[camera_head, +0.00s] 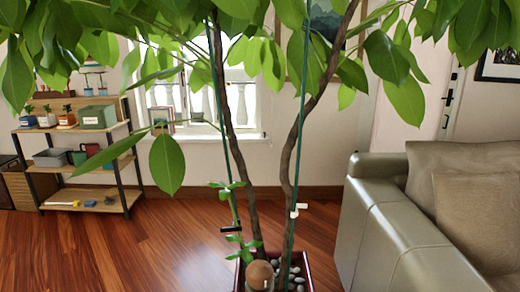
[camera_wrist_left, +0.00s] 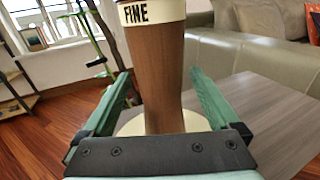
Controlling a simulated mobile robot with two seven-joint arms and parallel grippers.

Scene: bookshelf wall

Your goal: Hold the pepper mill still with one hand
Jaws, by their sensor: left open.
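The pepper mill (camera_wrist_left: 158,70) is brown wood with a cream band marked FINE near the top of the left wrist view. It stands upright between the two green fingers of my left gripper (camera_wrist_left: 160,75), which are open, with a visible gap on each side. The mill's lower end is partly hidden by the gripper's dark palm edge, and a pale round base or disc (camera_wrist_left: 130,124) shows around it. In the head view a round brown knob (camera_head: 260,273) at the bottom edge looks like the mill's top. My right gripper is in neither view.
A grey wooden tabletop (camera_wrist_left: 262,108) lies under and right of the mill. A potted tree (camera_head: 290,160) with stakes stands behind, its leaves across the head view. A grey-green sofa (camera_head: 395,235) is at right. A shelf (camera_head: 85,200) stands left, with open floor before it.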

